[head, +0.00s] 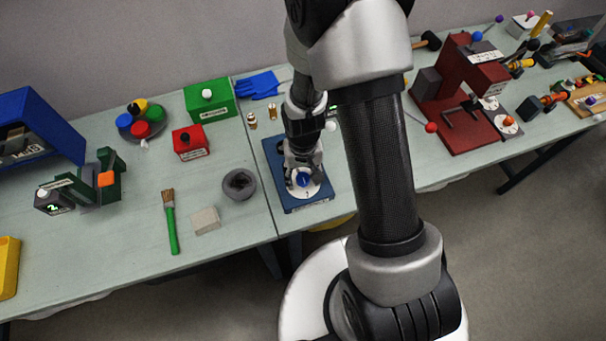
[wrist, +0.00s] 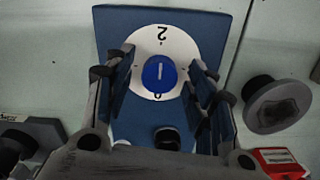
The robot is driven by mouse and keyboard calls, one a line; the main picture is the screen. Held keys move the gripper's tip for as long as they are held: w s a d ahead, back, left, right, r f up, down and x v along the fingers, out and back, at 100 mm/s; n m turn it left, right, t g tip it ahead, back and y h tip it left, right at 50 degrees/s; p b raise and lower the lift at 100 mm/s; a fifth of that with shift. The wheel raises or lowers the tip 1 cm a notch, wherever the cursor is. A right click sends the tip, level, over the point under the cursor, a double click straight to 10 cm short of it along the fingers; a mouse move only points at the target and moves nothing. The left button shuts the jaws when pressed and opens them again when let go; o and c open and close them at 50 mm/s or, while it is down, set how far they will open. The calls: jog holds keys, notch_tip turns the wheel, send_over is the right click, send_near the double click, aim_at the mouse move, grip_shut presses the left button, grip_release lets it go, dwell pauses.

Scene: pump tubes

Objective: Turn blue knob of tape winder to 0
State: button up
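The tape winder (head: 292,205) is a blue block near the table's front edge; its blue body (wrist: 207,27) fills the middle of the wrist view. The blue knob (wrist: 158,73) sits on a white round dial (wrist: 178,42) with a 2 at the top and a partly covered 0 at the bottom. A white line on the knob runs along the 2-to-0 direction; I cannot tell which end is the pointer. My gripper (wrist: 161,78) is open, one finger on each side of the knob, with visible gaps. In the head view my gripper (head: 303,168) is above the dial.
A grey round dish (head: 239,185) stands left of the winder, with a beige block (head: 206,221) and green brush (head: 171,222) beyond. A red box (head: 190,143) and green box (head: 209,100) stand behind. A red machine (head: 460,95) is to the right.

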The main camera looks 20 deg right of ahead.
jog(key=c, duration=1.1)
jog(key=n, duration=0.3)
jog(key=shift+n, duration=0.3)
jog(key=shift+n+b, duration=0.3)
jog(key=shift+n, duration=1.4)
